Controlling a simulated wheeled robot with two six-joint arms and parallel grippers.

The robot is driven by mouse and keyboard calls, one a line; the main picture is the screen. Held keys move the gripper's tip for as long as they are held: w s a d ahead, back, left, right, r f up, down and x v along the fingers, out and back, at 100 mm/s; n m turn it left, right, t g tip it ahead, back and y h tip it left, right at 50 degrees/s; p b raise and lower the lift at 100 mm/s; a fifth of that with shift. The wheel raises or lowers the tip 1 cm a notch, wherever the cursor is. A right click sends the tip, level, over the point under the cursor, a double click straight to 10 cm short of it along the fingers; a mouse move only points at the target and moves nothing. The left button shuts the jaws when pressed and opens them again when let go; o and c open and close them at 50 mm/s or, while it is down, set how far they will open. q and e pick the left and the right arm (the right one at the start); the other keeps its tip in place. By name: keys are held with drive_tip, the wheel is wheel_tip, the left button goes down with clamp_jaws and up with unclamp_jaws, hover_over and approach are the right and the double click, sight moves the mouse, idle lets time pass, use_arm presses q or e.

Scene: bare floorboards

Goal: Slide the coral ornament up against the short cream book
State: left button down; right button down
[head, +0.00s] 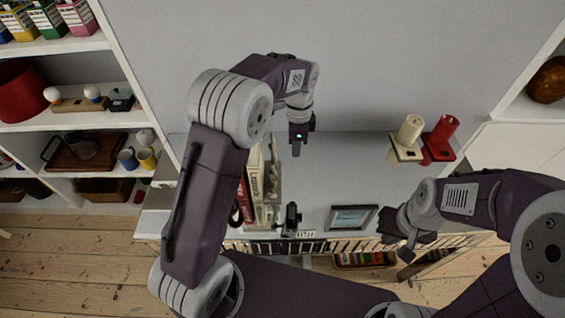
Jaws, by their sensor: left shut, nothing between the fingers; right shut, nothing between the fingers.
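A row of upright books (256,212) stands on the pale top below the wall, partly hidden by my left arm. A cream book (273,182) is at its right side; I cannot tell for sure that it is the short one. A small dark upright object (291,216) stands just right of the row's near end. It may be the coral ornament, but it is too small to tell. My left gripper (296,148) is shut and empty, above and beyond the books. My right gripper (405,250) is shut and empty near the front edge, right of the picture frame.
A framed picture (352,218) stands near the front edge. The top between the books and candles is clear. Shelves (60,125) with several items are at the left.

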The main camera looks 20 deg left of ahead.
use_arm(q)
approach(281, 180)
drive_tip(key=d, duration=0.1)
drive_tip(key=d+f, duration=0.1)
drive_tip(key=d, duration=0.1)
drive_tip(key=w+d, duration=0.1)
drive_tip(key=shift+d+f, duration=0.15)
drive_tip(key=shift+f, duration=0.15)
drive_tip(key=a, duration=0.3)
drive_tip(key=shift+s+f, duration=0.3)
drive_tip(key=shift+f, duration=0.1)
drive_tip(key=shift+s+a, duration=0.2)
drive_tip(key=shift+a, duration=0.35)
drive_tip(key=shift+s+a+r+p, duration=0.15)
drive_tip(key=shift+a+p, duration=0.25)
drive_tip(key=shift+a, duration=0.4)
